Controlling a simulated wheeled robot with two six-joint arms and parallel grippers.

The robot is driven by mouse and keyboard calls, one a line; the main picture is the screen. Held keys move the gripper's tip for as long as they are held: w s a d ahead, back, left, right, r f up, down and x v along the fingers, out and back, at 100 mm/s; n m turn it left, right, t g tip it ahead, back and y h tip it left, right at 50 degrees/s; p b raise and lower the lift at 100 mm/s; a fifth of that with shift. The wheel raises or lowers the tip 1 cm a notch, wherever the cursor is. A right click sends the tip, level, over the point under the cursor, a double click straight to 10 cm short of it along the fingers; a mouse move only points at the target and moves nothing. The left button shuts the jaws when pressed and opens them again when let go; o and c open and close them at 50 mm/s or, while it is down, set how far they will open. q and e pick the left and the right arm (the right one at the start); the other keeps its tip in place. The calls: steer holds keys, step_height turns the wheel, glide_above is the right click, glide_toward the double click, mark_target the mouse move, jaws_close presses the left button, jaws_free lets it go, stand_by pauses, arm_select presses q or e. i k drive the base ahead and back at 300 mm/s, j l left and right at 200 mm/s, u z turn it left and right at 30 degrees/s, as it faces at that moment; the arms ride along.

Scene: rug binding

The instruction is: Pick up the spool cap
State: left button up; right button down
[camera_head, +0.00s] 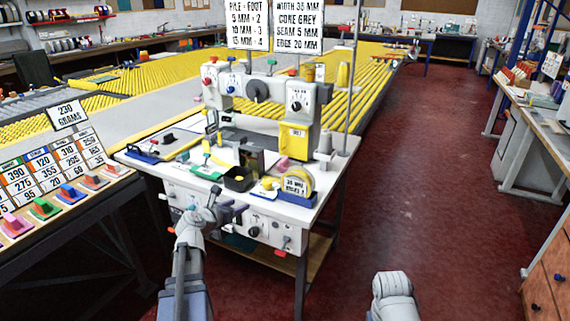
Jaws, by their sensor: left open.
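A white binding machine (262,100) stands on a white-topped table, with small parts along its front edge. I cannot tell for sure which small part is the spool cap. A grey cone spool (325,146) stands upright on the right of the tabletop, by a tall rod. A yellow tape roll (299,181) with a "35 MM" label is near the front right corner. My left gripper (209,200) is open at the table's front edge, left of the black tray; its fingers are small and hard to make out. My right arm shows at the bottom, but its gripper does not.
A black open tray (240,179) and a green item (208,172) lie on the tabletop. A blue-edged tray (143,155) is at its left. A bench with number cards (54,165) and coloured pieces stands at left. Red floor (425,190) is clear at right.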

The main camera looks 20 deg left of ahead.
mark_target(283, 166)
steer(key=i, duration=0.95)
